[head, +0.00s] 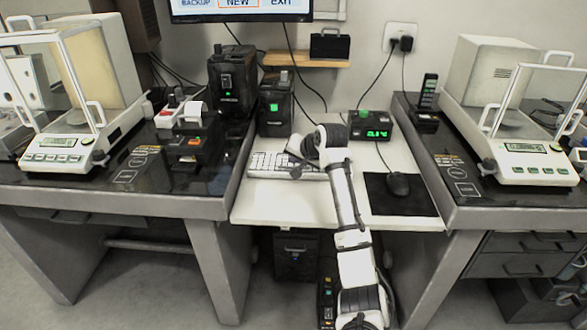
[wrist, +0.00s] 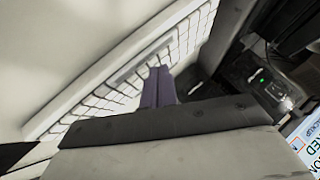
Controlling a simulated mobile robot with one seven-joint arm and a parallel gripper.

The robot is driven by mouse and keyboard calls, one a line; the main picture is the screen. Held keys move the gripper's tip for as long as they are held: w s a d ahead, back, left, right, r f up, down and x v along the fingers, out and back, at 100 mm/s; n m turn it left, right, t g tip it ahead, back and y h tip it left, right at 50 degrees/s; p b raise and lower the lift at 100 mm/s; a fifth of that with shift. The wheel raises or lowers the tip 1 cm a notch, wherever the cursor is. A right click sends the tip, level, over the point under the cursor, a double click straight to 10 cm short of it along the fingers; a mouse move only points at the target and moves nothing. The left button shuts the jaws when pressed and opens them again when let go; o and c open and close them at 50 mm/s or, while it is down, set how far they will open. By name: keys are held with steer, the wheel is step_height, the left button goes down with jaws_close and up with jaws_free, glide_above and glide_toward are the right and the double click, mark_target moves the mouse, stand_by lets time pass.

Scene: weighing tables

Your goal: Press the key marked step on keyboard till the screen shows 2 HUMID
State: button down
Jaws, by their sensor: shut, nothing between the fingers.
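The white keyboard (head: 268,162) lies on the white middle table. My gripper (head: 294,172) is over the right part of the keyboard in the head view, and my arm hides the keyboard's right end. In the wrist view, the keyboard (wrist: 130,80) runs diagonally, and the shut, empty fingers of my gripper (wrist: 158,74) point at its keys. I cannot tell whether the fingertips touch a key. No key marking is readable. The screen (head: 240,8) is cut off at the top of the head view; only BACKUP, NEW and EXIT show. A corner of it shows in the wrist view (wrist: 308,140).
A mouse (head: 397,184) lies on a black mat (head: 415,205) right of my arm. A black box with a green display (head: 376,135) stands behind it. Black devices (head: 274,103) stand behind the keyboard. Balances stand on the left (head: 62,143) and right (head: 520,148) tables.

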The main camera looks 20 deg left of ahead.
steer(key=shift+f, duration=0.1)
stand_by(0.3)
steer(key=shift+f, duration=0.35)
steer(key=shift+f+p, duration=0.35)
steer(key=shift+f, duration=0.05)
stand_by(0.5)
steer(key=shift+r, duration=0.1)
steer(key=shift+r+p, duration=0.7)
steer(key=shift+p, duration=0.25)
step_height(320, 180, up, 5)
steer(key=p, duration=0.5)
steer(key=shift+r, duration=0.1)
